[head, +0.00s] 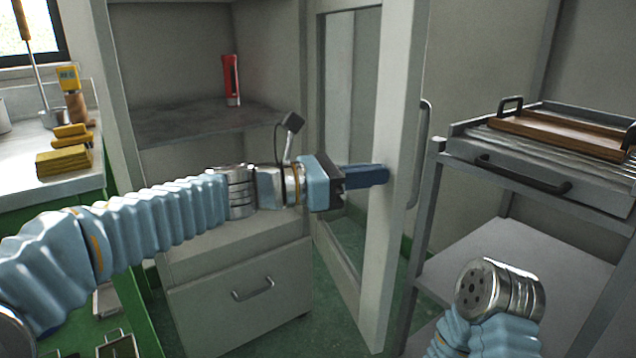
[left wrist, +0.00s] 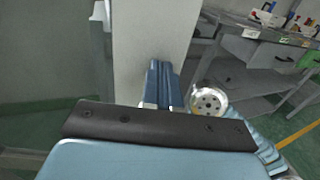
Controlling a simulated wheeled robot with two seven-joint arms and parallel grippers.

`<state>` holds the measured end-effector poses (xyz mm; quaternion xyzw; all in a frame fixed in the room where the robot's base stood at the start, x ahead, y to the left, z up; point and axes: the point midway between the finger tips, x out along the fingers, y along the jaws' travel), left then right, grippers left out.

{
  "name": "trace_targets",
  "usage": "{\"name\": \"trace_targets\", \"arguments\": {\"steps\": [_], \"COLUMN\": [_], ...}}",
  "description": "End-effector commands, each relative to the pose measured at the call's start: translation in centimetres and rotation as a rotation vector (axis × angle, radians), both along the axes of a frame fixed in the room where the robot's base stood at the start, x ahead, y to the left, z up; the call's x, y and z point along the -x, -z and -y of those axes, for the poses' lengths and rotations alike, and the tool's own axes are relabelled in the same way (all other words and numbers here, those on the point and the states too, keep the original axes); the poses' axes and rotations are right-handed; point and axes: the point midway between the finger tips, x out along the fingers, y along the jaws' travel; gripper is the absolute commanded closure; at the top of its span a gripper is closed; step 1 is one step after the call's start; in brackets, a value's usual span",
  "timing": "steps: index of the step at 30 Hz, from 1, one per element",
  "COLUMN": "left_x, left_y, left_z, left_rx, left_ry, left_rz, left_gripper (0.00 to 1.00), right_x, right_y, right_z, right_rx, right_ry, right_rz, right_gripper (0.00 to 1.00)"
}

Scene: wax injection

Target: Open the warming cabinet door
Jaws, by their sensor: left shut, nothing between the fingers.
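The warming cabinet (head: 185,120) stands open at the centre of the head view. Its door (head: 395,130) is a pale frame with a glass pane (head: 340,130), swung well out from the cabinet. A grey bar handle (head: 421,150) is on the door's outer face. My left gripper (head: 384,175) is shut and empty, its blue fingers at the inner side of the door's free-edge frame. I cannot tell whether they touch it. The left wrist view shows the closed fingers (left wrist: 160,85) in front of the pale door frame (left wrist: 155,30). My right gripper is not in view.
A red flashlight (head: 231,80) stands on the cabinet shelf (head: 200,120). A drawer (head: 245,300) sits below. Right of the door is a grey cart (head: 500,240) with a handled tray (head: 540,180) on top. A counter (head: 85,180) with yellow blocks (head: 64,162) is at left.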

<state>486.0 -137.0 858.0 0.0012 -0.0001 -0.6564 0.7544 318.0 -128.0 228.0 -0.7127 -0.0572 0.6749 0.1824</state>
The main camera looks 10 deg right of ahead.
Motion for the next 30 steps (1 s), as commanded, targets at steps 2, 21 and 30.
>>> {"name": "trace_targets", "arguments": {"steps": [2, 21, 30], "left_x": [-0.1, -1.8, -1.6], "left_y": [0.0, 0.0, 0.1], "left_z": [1.9, 9.7, 9.6], "left_rx": [-0.001, 0.002, 0.002], "left_ry": [0.003, 0.000, 0.000], "left_rz": [-0.001, -0.003, -0.002], "left_gripper": [1.00, 1.00, 1.00], "right_x": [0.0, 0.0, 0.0], "right_y": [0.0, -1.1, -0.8], "right_z": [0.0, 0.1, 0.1], "right_rx": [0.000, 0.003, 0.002], "right_ry": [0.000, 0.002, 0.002], "right_rz": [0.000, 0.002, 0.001], "right_gripper": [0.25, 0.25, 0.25]}}
